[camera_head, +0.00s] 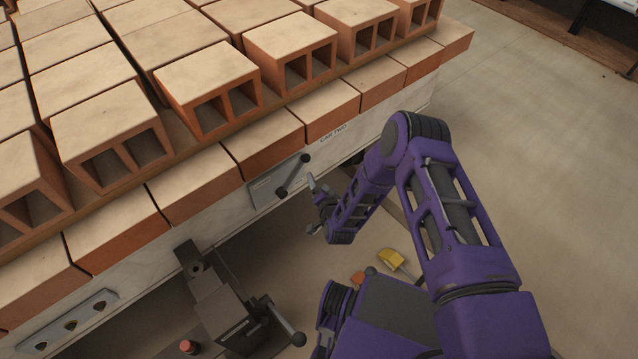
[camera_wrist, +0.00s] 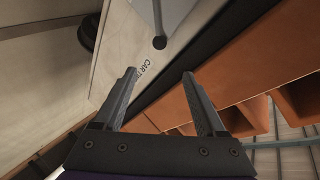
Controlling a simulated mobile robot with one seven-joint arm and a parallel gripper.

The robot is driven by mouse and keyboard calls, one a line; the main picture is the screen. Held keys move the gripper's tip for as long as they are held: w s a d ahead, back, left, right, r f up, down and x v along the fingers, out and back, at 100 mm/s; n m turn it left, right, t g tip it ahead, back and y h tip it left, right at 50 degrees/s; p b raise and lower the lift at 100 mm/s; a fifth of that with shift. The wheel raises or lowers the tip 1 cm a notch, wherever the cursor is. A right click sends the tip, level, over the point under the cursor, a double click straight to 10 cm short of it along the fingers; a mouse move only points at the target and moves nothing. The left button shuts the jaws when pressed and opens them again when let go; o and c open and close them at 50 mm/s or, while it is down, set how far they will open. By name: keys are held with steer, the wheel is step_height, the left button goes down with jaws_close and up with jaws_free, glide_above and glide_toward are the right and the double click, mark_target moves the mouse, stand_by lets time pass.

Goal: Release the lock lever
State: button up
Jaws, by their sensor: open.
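A dark lever with round knob ends (camera_head: 292,175) sits on a light grey labelled plate (camera_head: 262,190) on the car's pale side panel. The label is too small to read. A second dark lever (camera_head: 285,324) is on a grey floor mechanism.
Hollow bricks (camera_head: 208,85) cover the car deck above the panel, with a brick row (camera_head: 262,140) along its edge. The grey mechanism (camera_head: 225,305) stands below. A yellow object (camera_head: 392,258) lies on open floor.

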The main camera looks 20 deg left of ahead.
steer(key=shift+s+d+r, duration=0.1)
steer(key=shift+s+d, duration=0.05)
steer(key=shift+s, duration=0.05)
